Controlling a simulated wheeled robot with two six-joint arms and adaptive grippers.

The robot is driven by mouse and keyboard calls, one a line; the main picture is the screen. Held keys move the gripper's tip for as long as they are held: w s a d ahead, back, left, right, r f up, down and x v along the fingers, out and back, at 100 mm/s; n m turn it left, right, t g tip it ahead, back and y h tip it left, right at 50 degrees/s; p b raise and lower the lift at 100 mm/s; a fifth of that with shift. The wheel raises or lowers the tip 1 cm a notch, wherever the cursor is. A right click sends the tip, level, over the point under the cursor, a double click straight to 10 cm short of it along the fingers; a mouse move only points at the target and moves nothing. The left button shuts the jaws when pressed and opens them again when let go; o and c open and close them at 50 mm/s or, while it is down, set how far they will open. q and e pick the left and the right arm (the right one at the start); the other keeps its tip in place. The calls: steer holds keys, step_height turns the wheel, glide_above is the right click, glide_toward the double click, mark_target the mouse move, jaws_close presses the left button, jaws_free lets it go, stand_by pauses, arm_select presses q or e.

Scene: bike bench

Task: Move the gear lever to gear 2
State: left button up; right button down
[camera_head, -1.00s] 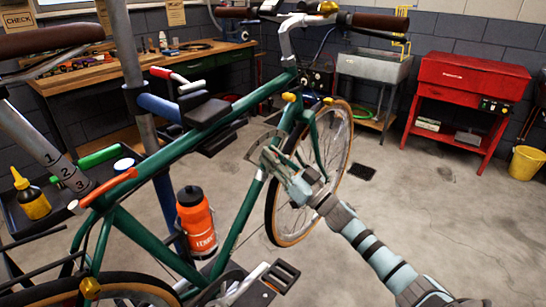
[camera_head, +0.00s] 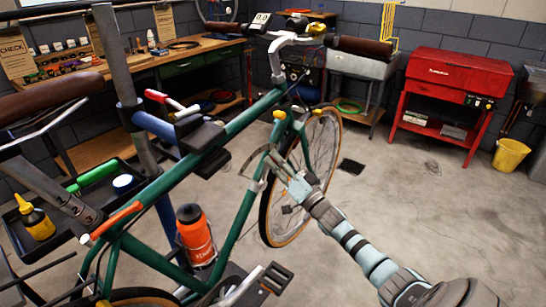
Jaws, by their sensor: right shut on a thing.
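The green bicycle (camera_head: 232,128) is held in a work stand in the middle of the view. My right gripper (camera_head: 272,166) reaches in from the lower right to the bike's down tube, just behind the front wheel. A thin curved grey piece (camera_head: 251,160) shows beside the fingertips. My left gripper is not in view.
An orange bottle (camera_head: 195,238) sits on the frame, left of my right gripper. The front wheel (camera_head: 318,160) is close behind it. A black tray (camera_head: 100,175) with a yellow bottle (camera_head: 37,222) stands at left.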

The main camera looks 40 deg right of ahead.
steer(key=shift+w+d+f+m+h+p, duration=0.15)
steer(key=shift+d+m+h+p, duration=0.2)
steer(key=shift+m, duration=0.35)
steer(key=c, duration=1.4)
jaws_free()
steer(key=shift+c, duration=0.2)
steer(key=v, duration=1.2)
